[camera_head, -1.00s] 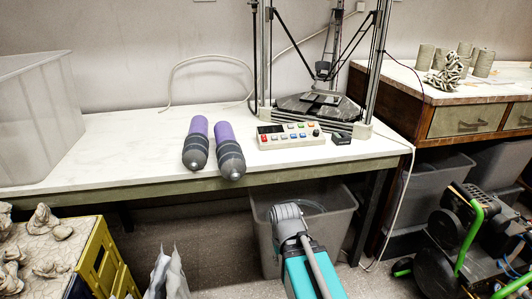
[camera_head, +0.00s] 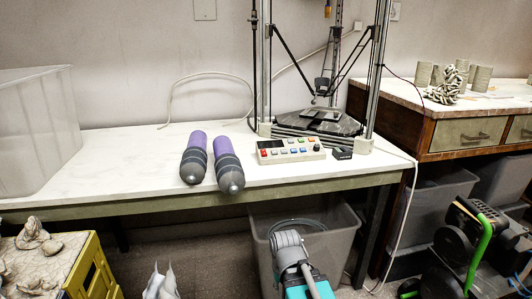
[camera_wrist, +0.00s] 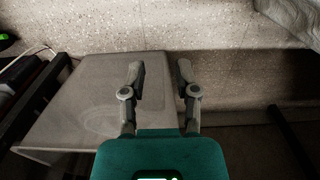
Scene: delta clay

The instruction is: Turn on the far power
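A white control box (camera_head: 291,156) with several coloured buttons, a dark display and a dark knob lies on the white table, in front of the delta printer (camera_head: 316,122). A small black box (camera_head: 342,153) sits just right of it. I cannot read any label saying power. Wall plates show at the top left (camera_head: 205,9) and right of the printer (camera_head: 394,11). My gripper (camera_wrist: 160,70) is open and empty in the wrist view, pointing down over a grey bin (camera_wrist: 75,100). In the head view my arm is below the table's front edge, well short of the control box.
Two purple and grey cylinders (camera_head: 193,160) (camera_head: 226,165) lie left of the control box. A translucent tub (camera_head: 35,135) stands at the table's left end. The grey bin (camera_head: 340,245) stands beneath the table. A yellow crate (camera_head: 92,265) is at lower left.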

